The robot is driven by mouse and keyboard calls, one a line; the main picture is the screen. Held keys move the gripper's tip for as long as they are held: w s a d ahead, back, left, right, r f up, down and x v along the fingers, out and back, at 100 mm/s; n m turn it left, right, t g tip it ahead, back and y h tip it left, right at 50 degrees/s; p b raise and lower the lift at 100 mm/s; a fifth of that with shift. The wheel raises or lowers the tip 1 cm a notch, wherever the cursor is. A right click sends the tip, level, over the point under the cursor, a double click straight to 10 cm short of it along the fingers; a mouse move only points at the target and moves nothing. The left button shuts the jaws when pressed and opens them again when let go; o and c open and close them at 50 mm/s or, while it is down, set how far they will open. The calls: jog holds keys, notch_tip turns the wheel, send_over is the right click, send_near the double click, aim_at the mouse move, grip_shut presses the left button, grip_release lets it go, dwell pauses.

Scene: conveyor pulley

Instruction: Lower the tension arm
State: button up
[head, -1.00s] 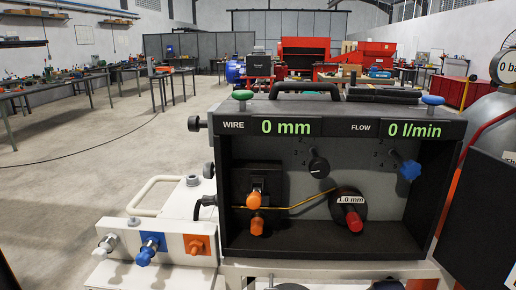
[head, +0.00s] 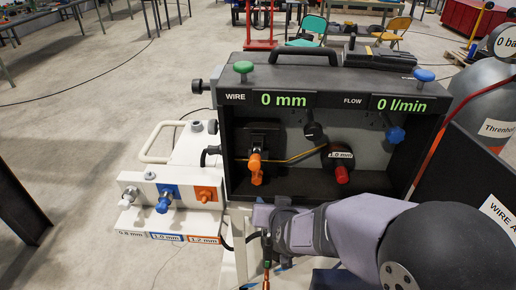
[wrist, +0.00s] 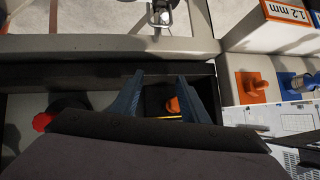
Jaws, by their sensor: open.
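The wire feeder (head: 310,190) stands open in the middle of the head view. Its tension arm (head: 256,168) is the orange-ended part at the left inside, by the black drive block (head: 263,137). It looks upright; its exact angle is hard to tell. My arm reaches in from the lower right, in front of the feeder; its fingertips are not clear in the head view. In the wrist view my gripper (wrist: 161,76) has two blue fingers spread apart with nothing held. An orange knob (wrist: 172,105) shows between and beyond them; contact is not seen.
A red knob (head: 342,174) on the spool and a blue knob (head: 396,135) lie to the right in the feeder. A white panel (head: 165,180) with several coloured fittings stands left. A gas cylinder (head: 490,110) is at the right edge.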

aim_at(257, 155)
jog(key=w+a+r+t, duration=0.1)
jog(key=r+t, duration=0.1)
jog(key=w+a+r+t+b, duration=0.1)
jog(key=t, duration=0.1)
jog(key=w+a+r+m+t+h+b, duration=0.1)
jog(key=a+r+t, duration=0.1)
jog(key=shift+w+r, duration=0.1)
jog(key=shift+r, duration=0.2)
jog(key=s+r+m+t+h+b, duration=0.2)
jog(key=s+r+m+t+h, duration=0.1)
jog(key=s+r+t+h, duration=0.4)
jog(key=w+r, duration=0.1)
jog(key=w, duration=0.1)
jog(key=w+r+y+p, duration=0.1)
jog(key=w, duration=0.1)
jog(key=w+r+g+y+p, duration=0.1)
jog(key=w, duration=0.1)
jog(key=shift+r, duration=0.2)
jog(key=shift+p+x, duration=0.3)
jog(key=shift+x, duration=0.55)
jog(key=shift+a+f, duration=0.1)
grip_shut()
